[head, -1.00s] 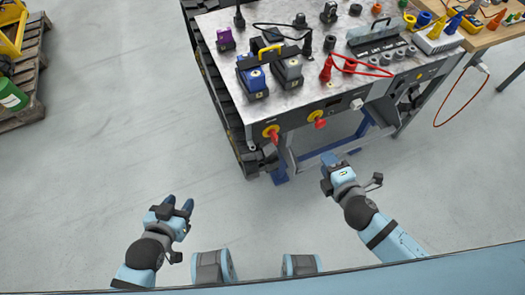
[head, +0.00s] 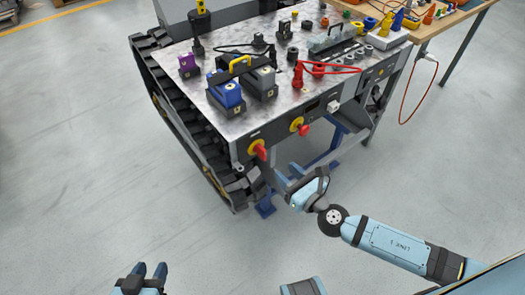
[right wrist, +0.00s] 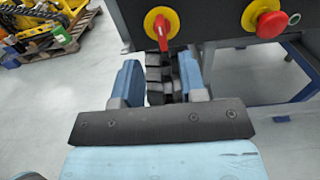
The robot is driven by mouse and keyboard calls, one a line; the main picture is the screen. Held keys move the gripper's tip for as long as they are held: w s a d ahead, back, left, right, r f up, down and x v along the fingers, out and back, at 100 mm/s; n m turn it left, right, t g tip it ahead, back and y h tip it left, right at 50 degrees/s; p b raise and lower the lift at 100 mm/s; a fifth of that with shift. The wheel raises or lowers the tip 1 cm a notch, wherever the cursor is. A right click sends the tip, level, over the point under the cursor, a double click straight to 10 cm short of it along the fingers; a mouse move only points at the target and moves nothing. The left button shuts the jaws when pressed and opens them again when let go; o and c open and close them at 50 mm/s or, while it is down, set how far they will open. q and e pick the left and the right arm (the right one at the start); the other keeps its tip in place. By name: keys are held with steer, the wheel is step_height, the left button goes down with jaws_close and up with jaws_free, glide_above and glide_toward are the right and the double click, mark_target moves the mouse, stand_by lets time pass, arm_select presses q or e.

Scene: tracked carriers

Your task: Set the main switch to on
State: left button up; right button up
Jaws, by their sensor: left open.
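The main switch (head: 258,150) is a red rotary handle on a yellow disc, on the front panel of the tracked carrier's bench. In the right wrist view the same switch (right wrist: 161,30) shows near the top, its red handle hanging about straight down. My right gripper (head: 288,180) is in front of and below the panel, apart from the switch. In the right wrist view its jaws (right wrist: 160,75) are open and empty, with the switch beyond and above them. My left gripper (head: 148,268) is open and empty at the bottom left, far from the panel.
A red push button on a yellow collar (head: 299,125) sits right of the switch; it also shows in the right wrist view (right wrist: 267,20). Black tracks (head: 185,125) run along the carrier's left side. Battery packs (head: 226,92) stand on top. The floor in front is clear.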

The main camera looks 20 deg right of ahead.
mark_target(265, 152)
steer(key=x, duration=1)
steer(key=shift+w+a+f, duration=0.1)
steer(key=shift+w+a, duration=0.05)
steer(key=shift+w, duration=0.1)
jaws_close()
